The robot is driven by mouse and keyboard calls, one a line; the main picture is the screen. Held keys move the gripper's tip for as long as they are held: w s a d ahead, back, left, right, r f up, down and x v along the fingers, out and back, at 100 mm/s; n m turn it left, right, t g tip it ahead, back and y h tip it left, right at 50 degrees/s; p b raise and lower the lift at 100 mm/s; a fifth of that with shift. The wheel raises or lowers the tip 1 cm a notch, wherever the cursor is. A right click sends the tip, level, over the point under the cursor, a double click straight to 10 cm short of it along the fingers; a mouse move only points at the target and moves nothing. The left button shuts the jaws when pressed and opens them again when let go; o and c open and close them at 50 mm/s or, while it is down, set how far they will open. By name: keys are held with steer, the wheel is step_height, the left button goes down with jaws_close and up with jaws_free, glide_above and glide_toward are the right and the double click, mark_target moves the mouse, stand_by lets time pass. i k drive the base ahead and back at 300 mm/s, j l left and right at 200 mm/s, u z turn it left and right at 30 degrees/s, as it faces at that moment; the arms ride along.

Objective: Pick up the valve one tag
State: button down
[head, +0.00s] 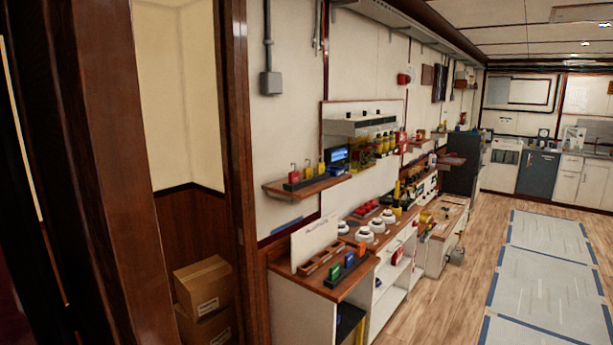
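I cannot make out which item is the valve one tag; any lettering is too small to read from here. Small coloured pieces stand in a dark holder (350,265) on the near counter: a green one (335,271), a blue one (349,259) and a red one (361,249). Beside them lies a brown slotted wooden tray (322,260). A wall shelf (308,188) above bears red and yellow lock-like pieces (294,175) on a dark strip. My gripper is not in view.
A wooden door frame (115,150) fills the left, with cardboard boxes (203,286) in the recess behind it. White domed items (376,225) and other small gear line the counters (345,285). Free floor (430,300) runs along the right, beside blue-edged mats (548,280).

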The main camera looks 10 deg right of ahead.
mark_target(308, 170)
steer(key=i+j+z, duration=0.25)
steer(key=i, duration=0.6)
steer(key=l, duration=0.1)
